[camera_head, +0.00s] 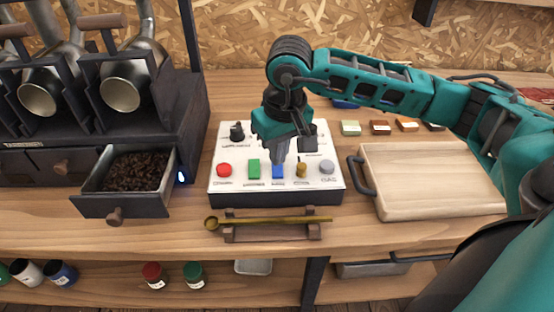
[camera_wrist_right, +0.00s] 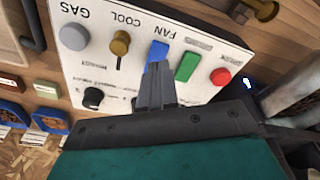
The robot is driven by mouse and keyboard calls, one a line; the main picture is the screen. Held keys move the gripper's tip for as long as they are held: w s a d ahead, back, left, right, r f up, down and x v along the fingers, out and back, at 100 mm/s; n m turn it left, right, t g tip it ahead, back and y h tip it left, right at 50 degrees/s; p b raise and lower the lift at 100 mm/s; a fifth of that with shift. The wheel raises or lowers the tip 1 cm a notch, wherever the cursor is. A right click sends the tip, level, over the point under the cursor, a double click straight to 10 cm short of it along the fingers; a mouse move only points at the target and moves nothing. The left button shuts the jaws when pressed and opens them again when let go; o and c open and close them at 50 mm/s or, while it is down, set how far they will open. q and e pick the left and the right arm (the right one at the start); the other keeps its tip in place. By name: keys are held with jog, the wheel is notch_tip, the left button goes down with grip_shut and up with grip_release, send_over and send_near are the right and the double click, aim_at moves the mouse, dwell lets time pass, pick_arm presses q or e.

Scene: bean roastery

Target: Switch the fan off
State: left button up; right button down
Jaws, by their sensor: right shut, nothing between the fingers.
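The white control panel (camera_head: 234,190) stands on the bench. Its blue switch (camera_head: 278,172) sits in the middle of the front row; in the right wrist view the blue switch (camera_wrist_right: 157,50) has the label FAN beside it. My right gripper (camera_head: 278,157) is shut and empty, pointing down at the blue switch. In the right wrist view the closed fingertips (camera_wrist_right: 156,70) overlap part of the switch; I cannot tell whether they touch it. Which way the switch is tipped is not clear. My left gripper is not in view.
Beside the blue switch are a green switch (camera_head: 254,169) and a brass lever (camera_head: 301,170). A red button (camera_head: 224,170) and a grey GAS knob (camera_head: 326,167) sit at the ends. A brass scoop (camera_head: 270,220) lies in front; a wooden tray (camera_head: 430,180) is right, an open bean drawer (camera_head: 120,206) left.

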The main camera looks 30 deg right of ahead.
aim_at(278, 172)
notch_tip(278, 172, up, 4)
jog(key=shift+r+p, duration=0.2)
jog(key=shift+p, duration=0.85)
